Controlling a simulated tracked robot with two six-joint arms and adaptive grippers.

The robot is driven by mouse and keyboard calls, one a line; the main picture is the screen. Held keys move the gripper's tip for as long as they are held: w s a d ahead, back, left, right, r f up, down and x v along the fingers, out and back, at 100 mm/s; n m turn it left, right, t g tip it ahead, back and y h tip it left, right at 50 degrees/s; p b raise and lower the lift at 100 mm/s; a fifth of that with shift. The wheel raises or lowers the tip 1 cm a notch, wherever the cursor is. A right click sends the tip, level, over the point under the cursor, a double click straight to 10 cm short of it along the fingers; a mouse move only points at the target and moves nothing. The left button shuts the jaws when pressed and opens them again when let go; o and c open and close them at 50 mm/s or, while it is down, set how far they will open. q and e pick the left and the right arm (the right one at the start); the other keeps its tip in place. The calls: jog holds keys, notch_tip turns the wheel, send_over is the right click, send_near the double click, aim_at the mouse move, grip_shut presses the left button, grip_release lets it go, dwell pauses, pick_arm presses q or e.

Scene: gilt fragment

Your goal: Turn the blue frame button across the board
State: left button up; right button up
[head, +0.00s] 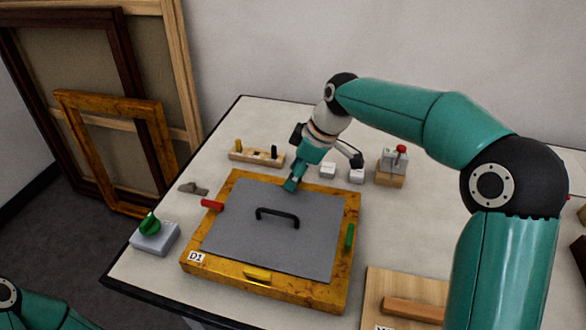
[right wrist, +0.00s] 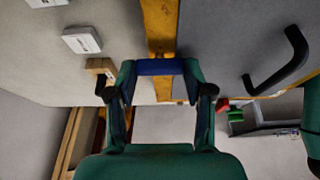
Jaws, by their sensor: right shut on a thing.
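A gilt frame (head: 318,292) labelled D1 lies on the table with a grey board (head: 245,225) in it. The board has a black handle (head: 277,217), which also shows in the right wrist view (right wrist: 285,65). My right gripper (head: 291,184) is at the far side of the frame. In the right wrist view, my right gripper (right wrist: 160,76) is shut on the blue button (right wrist: 160,67), which sits crosswise on the gilt bar. The gripper hides this button in the head view. My left gripper is out of view.
Red (head: 212,204), yellow (head: 257,274) and green (head: 350,237) buttons sit on the other frame sides. A green-knobbed box (head: 155,238) stands left, a peg rack (head: 256,155) behind, and a wooden board (head: 385,285) at right front. Small white blocks (head: 328,170) are near the right gripper.

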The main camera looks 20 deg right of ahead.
jog(key=shift+w+d+r, duration=0.15)
jog(key=o, duration=1.2)
jog(key=shift+c, duration=0.2)
jog(key=v, duration=1.1)
jog(key=shift+r, duration=0.35)
